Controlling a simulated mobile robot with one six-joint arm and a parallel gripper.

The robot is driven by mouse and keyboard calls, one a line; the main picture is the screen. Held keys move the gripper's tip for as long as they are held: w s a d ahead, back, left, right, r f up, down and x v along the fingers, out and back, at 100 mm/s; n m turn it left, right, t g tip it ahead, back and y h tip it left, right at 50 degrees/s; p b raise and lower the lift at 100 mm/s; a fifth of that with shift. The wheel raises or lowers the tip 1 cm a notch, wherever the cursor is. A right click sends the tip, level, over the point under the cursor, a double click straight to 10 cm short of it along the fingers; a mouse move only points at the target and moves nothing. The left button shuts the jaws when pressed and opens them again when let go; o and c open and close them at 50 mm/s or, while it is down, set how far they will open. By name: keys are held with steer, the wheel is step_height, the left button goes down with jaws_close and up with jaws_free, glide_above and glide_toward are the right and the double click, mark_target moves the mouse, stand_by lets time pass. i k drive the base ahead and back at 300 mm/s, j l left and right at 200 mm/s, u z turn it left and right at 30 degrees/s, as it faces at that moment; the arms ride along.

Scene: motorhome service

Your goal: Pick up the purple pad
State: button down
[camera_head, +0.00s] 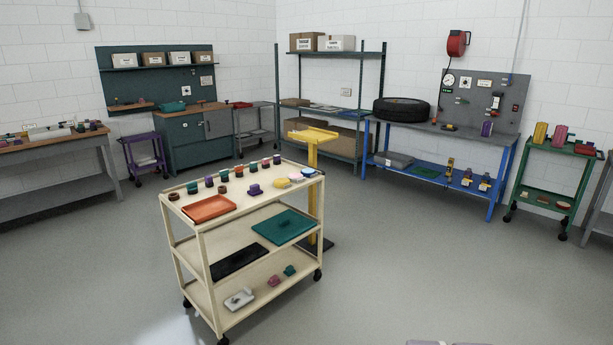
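A purple pad-like piece (254,190) sits on the top shelf of the cream cart (240,208), right of the orange tray. It is low and roundish with a raised part on top; finer detail is too small to tell. To its right, in a row, are a yellow pad (281,183), a pale pinkish-white pad (295,177) and a blue-and-white pad (308,173).
Several small coloured pieces line the cart's back edge, with an orange tray (208,208) at front left. A yellow stand (313,185) is close behind the cart's right side. A blue workbench (440,142) is at the back. Grey floor around the cart is open.

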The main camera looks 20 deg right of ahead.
mark_target(255, 190)
steer(key=i+l, duration=0.1)
steer(key=i, duration=0.4)
steer(key=i+l+u, duration=0.1)
steer(key=i, duration=0.45)
steer(key=i+l, duration=0.1)
steer(key=i, duration=0.4)
steer(key=i+l+u, duration=0.15)
steer(key=i, duration=0.4)
steer(key=i+l, duration=0.2)
steer(key=i, duration=0.3)
steer(key=i+l+u, duration=0.1)
steer(key=i, duration=0.4)
steer(key=i+l, duration=0.3)
steer(key=i, duration=0.25)
steer(key=u, duration=0.05)
